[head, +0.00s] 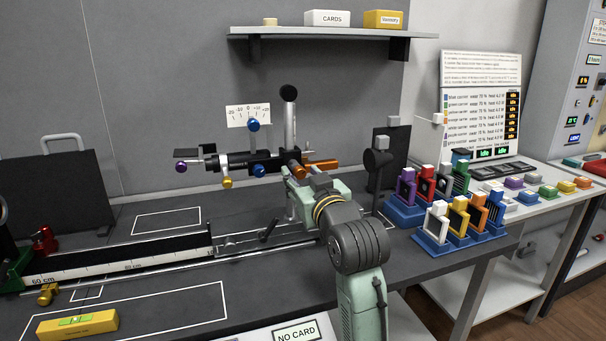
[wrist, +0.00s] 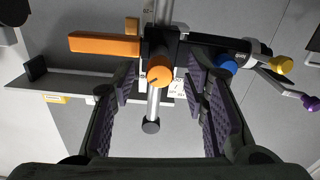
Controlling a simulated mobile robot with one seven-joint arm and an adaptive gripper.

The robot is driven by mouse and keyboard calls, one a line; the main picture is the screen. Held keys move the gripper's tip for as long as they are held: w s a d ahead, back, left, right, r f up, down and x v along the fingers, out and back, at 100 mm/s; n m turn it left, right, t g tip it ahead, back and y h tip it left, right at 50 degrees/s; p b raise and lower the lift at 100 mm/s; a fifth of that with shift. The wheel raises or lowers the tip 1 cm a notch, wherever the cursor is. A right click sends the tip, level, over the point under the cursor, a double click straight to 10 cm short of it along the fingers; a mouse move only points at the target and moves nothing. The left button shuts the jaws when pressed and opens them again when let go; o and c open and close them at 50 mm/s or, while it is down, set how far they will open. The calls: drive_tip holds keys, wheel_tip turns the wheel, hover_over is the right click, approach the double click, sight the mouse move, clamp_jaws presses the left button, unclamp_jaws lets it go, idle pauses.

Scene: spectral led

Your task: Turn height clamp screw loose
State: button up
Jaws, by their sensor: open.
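An orange round knob (wrist: 160,72) with a dark line on its face sits on the black clamp block around the silver post (wrist: 163,14). I take it for the height clamp screw. In the head view the orange knob (head: 300,171) shows just beyond my wrist. My gripper (wrist: 163,82) is open, with one ridged finger on each side of the knob in the wrist view. Gaps show between the fingers and the knob; I cannot tell how far the fingertips reach along it. In the head view my arm hides most of my gripper.
An orange bar (wrist: 103,43) sticks out of the clamp beside the knob. Blue (wrist: 227,64), yellow (wrist: 280,65) and purple knobs sit on the other side. The post (head: 290,122) rises behind the bench rail. Coloured holders (head: 434,230) stand right of my arm.

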drive_tip(key=shift+c, duration=0.6)
clamp_jaws()
